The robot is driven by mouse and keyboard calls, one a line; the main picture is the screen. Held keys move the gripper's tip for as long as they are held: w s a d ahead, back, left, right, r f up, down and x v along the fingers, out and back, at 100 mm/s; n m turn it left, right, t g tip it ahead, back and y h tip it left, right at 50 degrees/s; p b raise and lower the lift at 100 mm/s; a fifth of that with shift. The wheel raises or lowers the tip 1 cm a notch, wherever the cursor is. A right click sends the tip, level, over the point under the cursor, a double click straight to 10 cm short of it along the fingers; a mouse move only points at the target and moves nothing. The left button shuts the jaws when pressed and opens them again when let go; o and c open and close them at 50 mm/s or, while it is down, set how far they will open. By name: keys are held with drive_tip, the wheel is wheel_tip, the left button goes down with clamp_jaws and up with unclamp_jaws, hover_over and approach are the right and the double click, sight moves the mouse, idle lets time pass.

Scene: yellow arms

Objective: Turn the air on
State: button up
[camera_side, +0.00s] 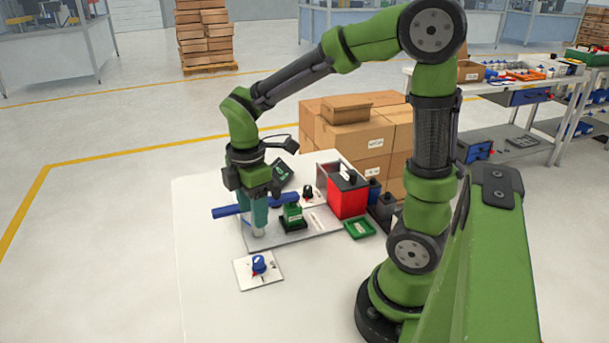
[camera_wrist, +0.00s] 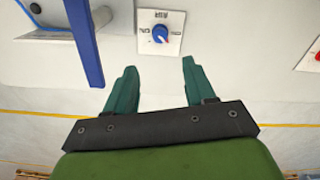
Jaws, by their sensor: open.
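The air switch is a blue rotary knob (camera_side: 259,264) on a small white plate (camera_side: 243,276) lying on the white table. In the wrist view the knob (camera_wrist: 160,33) sits at the top middle, with upside-down lettering that seems to read AIR on its plate (camera_wrist: 175,17). Red shows on the knob's lower right side; small side labels are hard to read. My gripper (camera_side: 253,214) is above the table, behind the plate in the side view. In the wrist view my gripper (camera_wrist: 158,82) has two teal fingers spread apart, empty, and apart from the knob.
A blue bar (camera_side: 226,211) crosses behind my gripper; it also shows in the wrist view (camera_wrist: 86,42). A pale cylinder (camera_side: 258,221) stands close by my fingers. A green block (camera_side: 292,214), red box (camera_side: 347,197) and green tray (camera_side: 359,228) stand to the right. The table front is clear.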

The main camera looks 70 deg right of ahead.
sight(258, 258)
wheel_tip(258, 258, down, 13)
drive_tip(key=shift+f, duration=0.1)
drive_tip(key=shift+c, duration=0.4)
clamp_jaws()
